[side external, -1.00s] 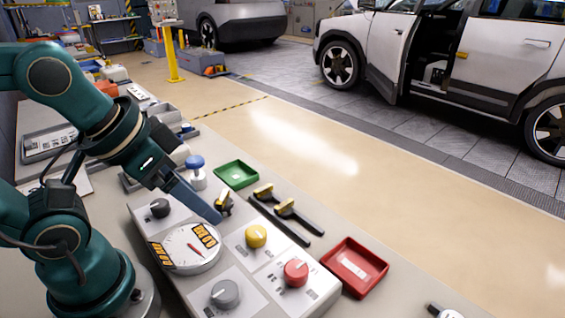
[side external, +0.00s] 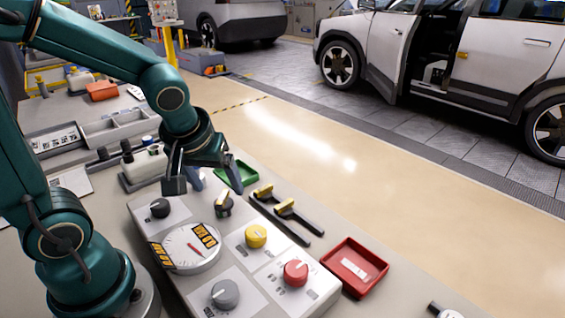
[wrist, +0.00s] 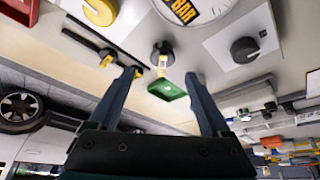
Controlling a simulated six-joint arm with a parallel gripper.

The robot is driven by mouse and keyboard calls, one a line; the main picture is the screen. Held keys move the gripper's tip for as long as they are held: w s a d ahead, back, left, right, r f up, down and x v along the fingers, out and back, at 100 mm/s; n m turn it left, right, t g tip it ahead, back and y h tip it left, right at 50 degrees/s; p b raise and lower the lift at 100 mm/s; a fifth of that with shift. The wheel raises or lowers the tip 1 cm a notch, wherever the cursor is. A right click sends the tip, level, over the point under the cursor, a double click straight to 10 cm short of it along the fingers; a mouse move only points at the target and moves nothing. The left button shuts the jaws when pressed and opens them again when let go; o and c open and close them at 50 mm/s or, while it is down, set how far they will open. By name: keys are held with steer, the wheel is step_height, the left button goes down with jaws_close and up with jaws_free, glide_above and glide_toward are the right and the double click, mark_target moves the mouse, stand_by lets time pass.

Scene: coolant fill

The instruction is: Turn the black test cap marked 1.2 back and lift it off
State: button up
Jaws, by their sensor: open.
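The grey-white console (side external: 285,250) has a round black cap (side external: 159,208) at its far left corner. It also shows at the upper right in the wrist view (wrist: 245,49). A black knob with a yellow bar (side external: 223,205) stands at the console's far right corner and shows in the wrist view (wrist: 163,58). I cannot read 1.2 on either one. My gripper (side external: 212,177) is open and empty above the far end of the console. In the wrist view, the barred knob lies between the fingertips (wrist: 162,73), apart from them; the black cap is off to the right.
A dial gauge (side external: 191,247), yellow knob (side external: 256,236), red knob (side external: 295,272) and grey knob (side external: 224,294) are on the console. Two black handled tools (side external: 282,218), a green tray (side external: 240,178) and a red tray (side external: 355,288) lie to the right. Black-capped items (side external: 127,155) stand behind.

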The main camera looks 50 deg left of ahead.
mark_target(222, 198)
steer(key=shift+a+f, duration=0.15)
steer(key=shift+f, duration=0.45)
steer(key=shift+x, duration=2.2)
jaws_close()
steer(key=c, duration=1)
jaws_free()
steer(key=shift+c, duration=1.1)
steer(key=shift+n+g+y, duration=0.5)
steer(key=shift+n+g, duration=0.1)
steer(key=shift+n, duration=1)
